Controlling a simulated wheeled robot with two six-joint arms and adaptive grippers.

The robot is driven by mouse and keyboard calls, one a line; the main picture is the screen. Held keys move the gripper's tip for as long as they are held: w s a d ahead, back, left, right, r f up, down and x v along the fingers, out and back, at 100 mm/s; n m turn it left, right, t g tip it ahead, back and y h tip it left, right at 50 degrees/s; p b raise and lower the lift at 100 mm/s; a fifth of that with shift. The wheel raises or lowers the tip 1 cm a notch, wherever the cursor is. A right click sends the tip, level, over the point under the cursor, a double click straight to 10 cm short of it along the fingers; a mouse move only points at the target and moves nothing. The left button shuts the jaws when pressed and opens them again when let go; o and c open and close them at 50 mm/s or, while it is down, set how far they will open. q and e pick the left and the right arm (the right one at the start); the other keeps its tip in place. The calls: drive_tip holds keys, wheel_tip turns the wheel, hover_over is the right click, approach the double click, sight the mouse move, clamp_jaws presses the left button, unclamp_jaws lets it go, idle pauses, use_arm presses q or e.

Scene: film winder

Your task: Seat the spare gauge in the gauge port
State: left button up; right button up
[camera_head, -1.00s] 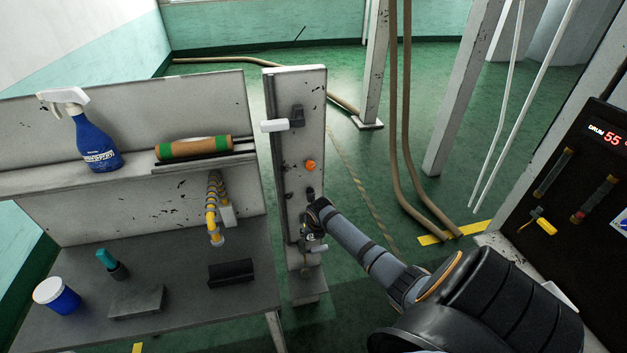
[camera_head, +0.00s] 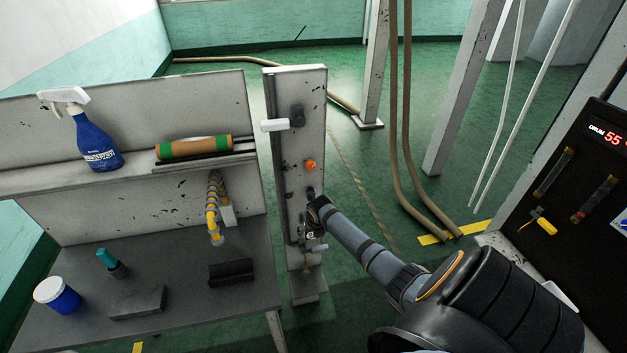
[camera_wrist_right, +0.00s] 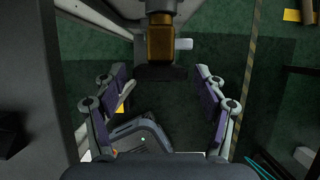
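My right arm reaches to the narrow grey upright panel (camera_head: 310,100) in the head view. Its gripper (camera_head: 311,236) is low at the panel's front and small there. I cannot make out for certain the spare gauge or the gauge port. My left gripper is out of view.
Left of the panel, a bench (camera_head: 190,312) holds a blue pot (camera_head: 58,297), a teal-topped tool (camera_head: 112,264) and a black block (camera_head: 231,272). A spray bottle (camera_head: 95,140) stands on the shelf above. An orange button (camera_head: 310,165) and a white lever (camera_head: 275,125) are higher on the panel.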

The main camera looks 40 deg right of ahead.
drive_tip(key=v, duration=1.2)
idle(0.5)
drive_tip(key=s+f+m, duration=0.4)
drive_tip(key=f+m, duration=0.1)
drive_tip(key=f, duration=0.4)
drive_tip(key=s+f+m+g, duration=0.1)
drive_tip(key=s+f+m, duration=0.4)
drive_tip(key=f, duration=0.4)
drive_tip(key=s+f+m, duration=0.3)
drive_tip(key=f+m, duration=0.3)
drive_tip(key=f, duration=0.3)
drive_tip(key=s+a+f+m, duration=0.4)
drive_tip(key=s+f, duration=0.1)
drive_tip(key=s, duration=0.4)
drive_tip(key=s+a+f+m+g+y+b, duration=0.1)
drive_tip(key=s+a+f+m, duration=0.4)
drive_tip(key=s, duration=0.4)
drive_tip(key=s+a+f+m, duration=0.5)
drive_tip(key=s+f, duration=0.1)
drive_tip(key=s, duration=0.2)
drive_tip(key=shift+s+f+g, duration=0.3)
drive_tip(key=shift+s+g, duration=0.1)
